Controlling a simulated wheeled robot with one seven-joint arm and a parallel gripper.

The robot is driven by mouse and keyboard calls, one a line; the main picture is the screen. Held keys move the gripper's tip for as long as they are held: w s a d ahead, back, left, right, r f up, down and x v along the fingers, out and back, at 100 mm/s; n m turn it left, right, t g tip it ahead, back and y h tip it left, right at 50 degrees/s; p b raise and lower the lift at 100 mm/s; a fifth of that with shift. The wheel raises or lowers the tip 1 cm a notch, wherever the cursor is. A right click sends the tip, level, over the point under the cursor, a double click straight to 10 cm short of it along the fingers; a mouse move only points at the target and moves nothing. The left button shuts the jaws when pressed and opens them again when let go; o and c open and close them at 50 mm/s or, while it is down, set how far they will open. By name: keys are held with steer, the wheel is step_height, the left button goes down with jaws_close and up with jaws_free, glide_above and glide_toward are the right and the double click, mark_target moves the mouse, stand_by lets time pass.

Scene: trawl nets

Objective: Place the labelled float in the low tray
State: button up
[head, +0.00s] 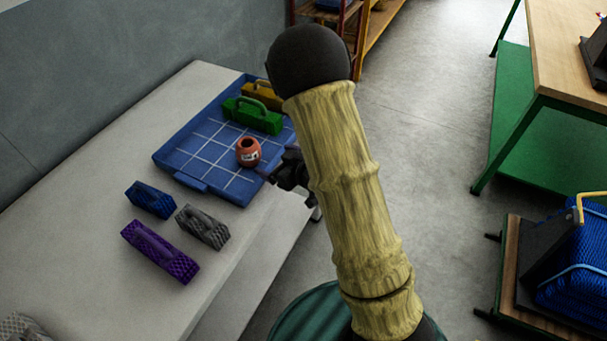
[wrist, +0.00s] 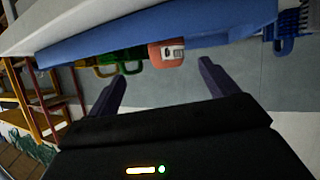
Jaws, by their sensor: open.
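The labelled float (head: 249,152) is a small orange-red pot shape with a dark opening on top and a white label on its side. It stands upright on the gridded floor of the low blue tray (head: 190,160), near the tray's right side. My gripper (head: 266,174) is just right of the float, low over the tray's edge, partly hidden by my arm. In the wrist view, which looks upside down, the open fingers (wrist: 162,72) point toward the float (wrist: 167,55), which shows between and beyond them. The blue tray (wrist: 95,47) also shows there. Contact cannot be told.
A green handled block (head: 254,115) and a yellow one (head: 263,93) stand at the tray's far end. Blue (head: 150,199), grey (head: 203,227) and purple (head: 160,251) blocks lie on the pale bench (head: 85,215) in front of the tray. The tray's left half is clear.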

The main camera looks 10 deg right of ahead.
steer(key=s+d+r+m+g+h, duration=0.45)
steer(key=s+d+m+h, duration=0.2)
steer(key=s+d, duration=0.35)
steer(key=s+r+m+g, duration=0.1)
steer(key=s+g, duration=0.3)
steer(key=s, duration=0.4)
steer(key=shift+s+d+r+h, duration=0.15)
steer(key=shift+d+r+h, duration=0.2)
steer(key=shift+d+r, duration=0.1)
